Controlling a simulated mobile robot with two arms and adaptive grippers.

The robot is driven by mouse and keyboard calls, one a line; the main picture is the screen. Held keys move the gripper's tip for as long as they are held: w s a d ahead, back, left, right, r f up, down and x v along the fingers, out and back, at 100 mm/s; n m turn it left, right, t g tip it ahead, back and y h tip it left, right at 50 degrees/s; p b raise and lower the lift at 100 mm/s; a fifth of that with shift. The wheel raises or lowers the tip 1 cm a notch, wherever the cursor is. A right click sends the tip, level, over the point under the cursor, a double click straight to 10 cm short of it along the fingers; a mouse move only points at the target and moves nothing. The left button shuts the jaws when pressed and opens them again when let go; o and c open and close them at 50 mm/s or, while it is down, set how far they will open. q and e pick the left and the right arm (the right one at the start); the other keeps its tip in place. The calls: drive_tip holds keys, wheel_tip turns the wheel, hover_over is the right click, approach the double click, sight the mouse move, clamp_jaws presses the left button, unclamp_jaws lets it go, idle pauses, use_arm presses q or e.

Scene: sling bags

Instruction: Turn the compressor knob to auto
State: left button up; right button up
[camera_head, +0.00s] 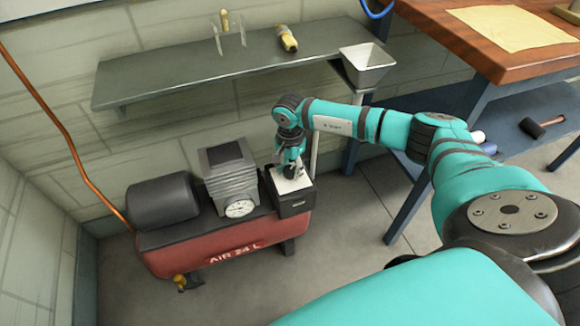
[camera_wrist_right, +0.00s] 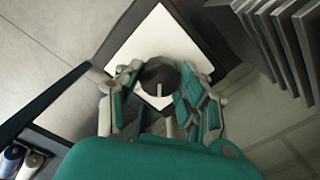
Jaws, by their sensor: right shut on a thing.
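The red compressor (camera_head: 225,246) marked "AIR 24 L" stands on the floor by the wall. At its right end is a black switch box (camera_head: 295,206) with a white top plate (camera_head: 287,182). The round black knob (camera_wrist_right: 160,78) with a light pointer line sits on that plate (camera_wrist_right: 147,42). My right gripper (camera_head: 290,174) reaches down onto the box from above. In the wrist view my right gripper's fingers (camera_wrist_right: 160,97) are shut on the knob from both sides. Plate markings cannot be read. In the head view the gripper hides the knob. My left gripper is not in view.
A finned grey block (camera_head: 229,175) with a gauge (camera_head: 239,208) stands just left of the box. A grey shelf (camera_head: 235,62) hangs above, with a funnel (camera_head: 367,62) at its right end. A wooden workbench (camera_head: 480,40) stands at right. Floor in front is clear.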

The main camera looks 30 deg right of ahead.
sight(290, 170)
drive_tip(key=m+p, duration=0.1)
drive_tip(key=m, duration=0.5)
drive_tip(key=shift+r+p, duration=0.1)
drive_tip(key=shift+p, duration=0.3)
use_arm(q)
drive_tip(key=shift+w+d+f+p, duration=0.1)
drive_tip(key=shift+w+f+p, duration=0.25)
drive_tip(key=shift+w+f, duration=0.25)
use_arm(e)
drive_tip(key=shift+w+d+m, duration=0.1)
drive_tip(key=shift+m, duration=1.3)
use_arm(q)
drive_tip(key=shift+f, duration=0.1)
use_arm(e)
drive_tip(key=o, duration=1.1)
drive_tip(key=shift+o, duration=0.2)
wheel_tip(290, 170, up, 12)
